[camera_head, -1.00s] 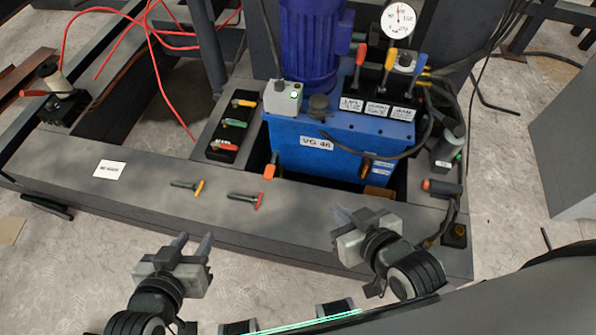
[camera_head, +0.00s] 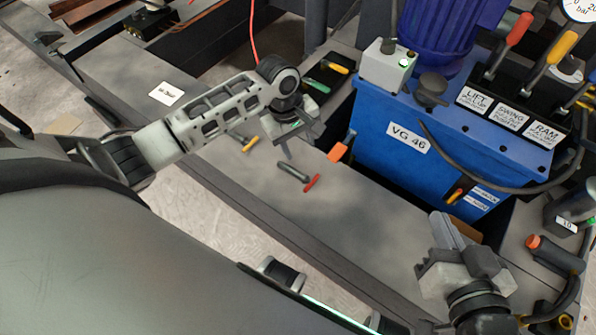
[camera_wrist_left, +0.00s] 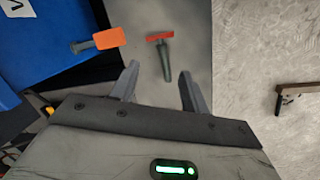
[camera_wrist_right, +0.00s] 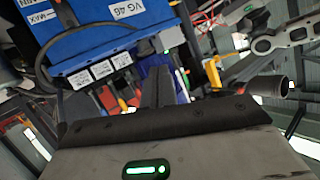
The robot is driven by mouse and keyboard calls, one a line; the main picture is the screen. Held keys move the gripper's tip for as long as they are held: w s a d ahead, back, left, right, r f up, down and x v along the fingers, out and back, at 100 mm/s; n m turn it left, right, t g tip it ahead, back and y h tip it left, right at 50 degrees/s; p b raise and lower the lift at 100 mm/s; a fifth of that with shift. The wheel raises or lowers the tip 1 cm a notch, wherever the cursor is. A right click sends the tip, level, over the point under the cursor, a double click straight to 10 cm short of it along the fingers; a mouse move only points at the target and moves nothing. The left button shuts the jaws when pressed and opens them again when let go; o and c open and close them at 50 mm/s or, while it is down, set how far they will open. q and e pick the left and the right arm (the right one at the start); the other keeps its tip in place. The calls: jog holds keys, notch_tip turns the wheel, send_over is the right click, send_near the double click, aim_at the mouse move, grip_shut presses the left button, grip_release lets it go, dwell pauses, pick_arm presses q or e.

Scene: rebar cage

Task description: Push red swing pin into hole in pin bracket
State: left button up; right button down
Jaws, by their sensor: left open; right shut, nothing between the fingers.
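The red-handled pin (camera_head: 296,174) lies on the dark grey beam. In the left wrist view the red pin (camera_wrist_left: 163,56) lies just beyond my fingertips, its red crossbar at the far end. My left gripper (camera_head: 296,146) is open above the beam; it shows in the left wrist view (camera_wrist_left: 158,88) with nothing between its fingers. My right gripper (camera_head: 452,232) is shut and empty, in front of the blue power unit. It also shows in the right wrist view (camera_wrist_right: 157,88). I cannot clearly make out which part is the pin bracket or its hole.
A yellow-handled pin (camera_head: 246,142) lies left of the red one. An orange-handled part (camera_head: 340,149) stands at the blue unit (camera_head: 410,143). The beam's front part is clear.

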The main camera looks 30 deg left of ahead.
pick_arm(q)
jog(key=w+a+n+g+b, duration=0.1)
jog(key=w+a+n+b, duration=0.1)
jog(key=a, duration=0.1)
jog(key=b, duration=0.5)
send_over(295, 171)
jog(key=shift+n+y, duration=0.3)
jog(key=shift+n, duration=0.1)
jog(key=f, duration=0.9)
jog(key=shift+s+a+f, duration=0.2)
jog(key=shift+s+a, duration=0.05)
jog(key=shift+s, duration=0.1)
jog(key=shift+f, duration=0.4)
jog(key=shift+f+b, duration=0.35)
jog(key=shift+f, duration=0.05)
jog(key=shift+w+f+b, duration=0.2)
jog(key=shift+f+b, duration=0.4)
notch_tip(295, 171, down, 3)
jog(key=shift+w+d+f+b, duration=0.1)
jog(key=shift+w+d+b, duration=0.05)
jog(key=shift+b, duration=1)
grip_shut()
pick_arm(e)
notch_tip(295, 171, up, 6)
jog(key=w+a+n+t+y, duration=0.1)
jog(key=w+t+y, duration=0.1)
jog(key=t+y, duration=0.2)
jog(key=shift+w+a+f+n+t+y, duration=0.15)
jog(key=shift+w+a+n+t+y, duration=0.2)
jog(key=shift+t, duration=0.25)
